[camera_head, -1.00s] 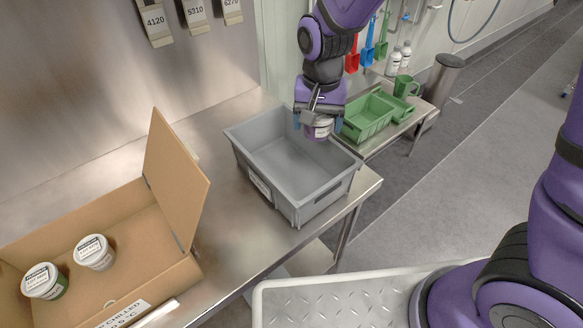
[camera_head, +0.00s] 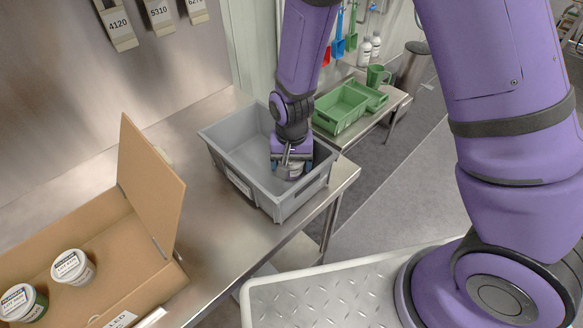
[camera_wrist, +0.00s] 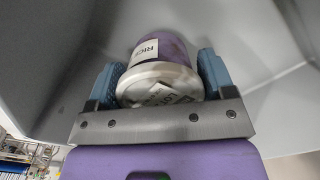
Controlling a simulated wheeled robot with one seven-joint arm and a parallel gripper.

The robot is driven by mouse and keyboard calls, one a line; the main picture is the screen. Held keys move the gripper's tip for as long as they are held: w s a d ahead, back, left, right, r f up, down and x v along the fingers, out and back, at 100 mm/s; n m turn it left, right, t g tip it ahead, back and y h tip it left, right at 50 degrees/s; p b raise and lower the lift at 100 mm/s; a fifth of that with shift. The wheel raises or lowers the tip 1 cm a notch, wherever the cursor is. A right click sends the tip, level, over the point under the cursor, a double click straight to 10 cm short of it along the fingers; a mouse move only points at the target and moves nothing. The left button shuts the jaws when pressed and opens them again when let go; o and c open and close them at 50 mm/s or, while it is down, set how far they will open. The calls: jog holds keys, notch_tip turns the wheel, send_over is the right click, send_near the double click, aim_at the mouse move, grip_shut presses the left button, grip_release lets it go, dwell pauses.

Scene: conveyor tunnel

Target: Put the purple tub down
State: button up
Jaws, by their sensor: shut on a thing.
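In the head view the tub's lid (camera_head: 291,173) shows just below my gripper, near the crate's right side. The grey crate walls surround the tub in the wrist view (camera_wrist: 45,70). Whether the tub touches the crate floor I cannot tell.
A cardboard box (camera_head: 150,185) with two white-lidded tubs (camera_head: 73,267) stands at the left on the steel table (camera_head: 235,270). The left part of the crate is clear.

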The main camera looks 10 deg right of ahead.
jog(key=shift+f, duration=1.15)
jog(key=o, duration=1)
jog(key=shift+f, duration=0.15)
